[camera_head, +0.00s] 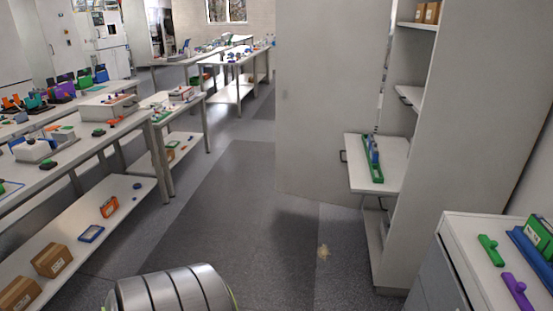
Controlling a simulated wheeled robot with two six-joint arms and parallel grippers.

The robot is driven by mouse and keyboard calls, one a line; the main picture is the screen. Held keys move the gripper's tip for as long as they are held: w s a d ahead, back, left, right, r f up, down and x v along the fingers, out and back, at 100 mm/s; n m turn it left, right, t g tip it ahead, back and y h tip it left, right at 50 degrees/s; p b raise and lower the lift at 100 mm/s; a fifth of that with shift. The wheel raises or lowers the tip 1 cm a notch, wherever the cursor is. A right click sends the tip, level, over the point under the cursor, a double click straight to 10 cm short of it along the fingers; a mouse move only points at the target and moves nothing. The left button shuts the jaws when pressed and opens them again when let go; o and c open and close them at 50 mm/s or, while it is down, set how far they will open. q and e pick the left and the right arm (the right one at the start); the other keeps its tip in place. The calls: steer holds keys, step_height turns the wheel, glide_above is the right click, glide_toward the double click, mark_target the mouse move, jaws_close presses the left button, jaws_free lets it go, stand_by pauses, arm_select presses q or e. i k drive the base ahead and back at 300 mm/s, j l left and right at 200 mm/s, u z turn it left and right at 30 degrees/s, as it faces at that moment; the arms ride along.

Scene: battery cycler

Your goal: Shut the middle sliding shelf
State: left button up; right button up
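The middle sliding shelf (397,178) is a white board pulled out of the tall white cabinet (480,110) on the right. It juts out to the left past the cabinet front. A dark handle (343,156) is on its left front edge. A green tray (376,177) with blue parts on it lies on the shelf. Another shelf (410,95) above it and a lower shelf (376,236) sit mostly within the cabinet. Neither of my grippers shows in this view.
A white drawer unit (458,268) with green and purple parts on top stands at the lower right. Long workbenches (75,160) with lower shelves line the left. The grey floor (235,210) between them is open. A tall white panel (330,100) stands behind the shelf.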

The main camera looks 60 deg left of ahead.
mark_target(380, 157)
steer(key=i+j+u, duration=0.1)
steer(key=j+u, duration=0.3)
steer(key=i+j+u, duration=0.1)
steer(key=j+u, duration=0.3)
steer(key=i+j+u, duration=0.15)
steer(key=u, duration=0.25)
steer(key=i+j, duration=0.25)
steer(key=i+j+z, duration=0.1)
steer(key=z, duration=0.3)
steer(key=i+j+z, duration=0.15)
steer(key=z, duration=0.3)
steer(key=i+j+z, duration=0.15)
steer(key=z, duration=0.25)
